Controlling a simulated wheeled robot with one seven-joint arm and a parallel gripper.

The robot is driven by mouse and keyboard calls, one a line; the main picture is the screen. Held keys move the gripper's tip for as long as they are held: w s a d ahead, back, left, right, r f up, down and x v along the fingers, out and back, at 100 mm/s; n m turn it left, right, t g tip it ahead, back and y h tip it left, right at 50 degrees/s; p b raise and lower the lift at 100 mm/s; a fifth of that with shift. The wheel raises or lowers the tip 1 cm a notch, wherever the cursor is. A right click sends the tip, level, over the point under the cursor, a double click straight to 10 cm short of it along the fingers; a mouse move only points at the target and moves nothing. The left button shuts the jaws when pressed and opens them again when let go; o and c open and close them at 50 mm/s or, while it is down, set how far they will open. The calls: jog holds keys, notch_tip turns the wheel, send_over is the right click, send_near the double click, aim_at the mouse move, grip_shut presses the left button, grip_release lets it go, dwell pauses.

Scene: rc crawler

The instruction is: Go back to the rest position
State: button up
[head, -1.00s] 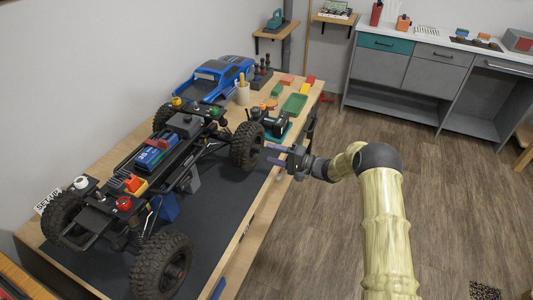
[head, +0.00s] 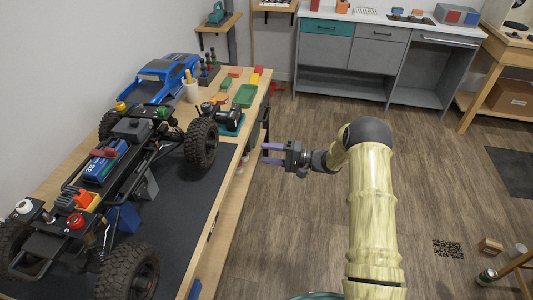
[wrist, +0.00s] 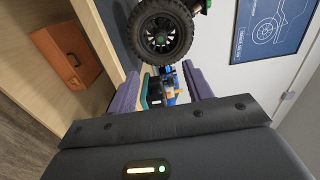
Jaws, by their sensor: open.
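My gripper (head: 272,153) is open and empty in the head view, held out over the floor just right of the workbench (head: 222,205). Its purple fingers point left toward the bench edge. In the wrist view the two purple fingers (wrist: 160,90) stand apart with nothing between them. The RC crawler chassis (head: 125,150) stands on a dark mat on the bench, apart from my gripper. One of its black wheels (wrist: 162,32) shows beyond the fingers in the wrist view.
Grey cabinets (head: 350,65) line the back wall. A small wooden block (head: 490,246) lies on the floor at right.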

jog(key=w+d+r+t+h+p, duration=0.35)
jog(key=r+t+h, duration=0.25)
jog(key=r, duration=0.4)
jog(key=s+d+r+t+h+p, duration=0.1)
jog(key=s+d+r+h+p, duration=0.1)
jog(key=d+r+h, duration=0.3)
jog(key=s+d+r+g+h+p, duration=0.1)
jog(key=s+d+g+h, duration=0.1)
jog(key=s, duration=0.8)
jog(key=s+d+r+n+g+h+p, duration=0.1)
jog(key=s+d+r+g+h+p, duration=0.1)
jog(key=s, duration=0.9)
jog(key=s+d+r+g+h+p, duration=0.1)
jog(key=s+d+g+h+p, duration=0.1)
jog(key=s, duration=0.8)
jog(key=shift+s+d+r+n+g+h, duration=0.3)
jog(key=shift+d+r+n+g, duration=0.1)
jog(key=shift+g, duration=0.5)
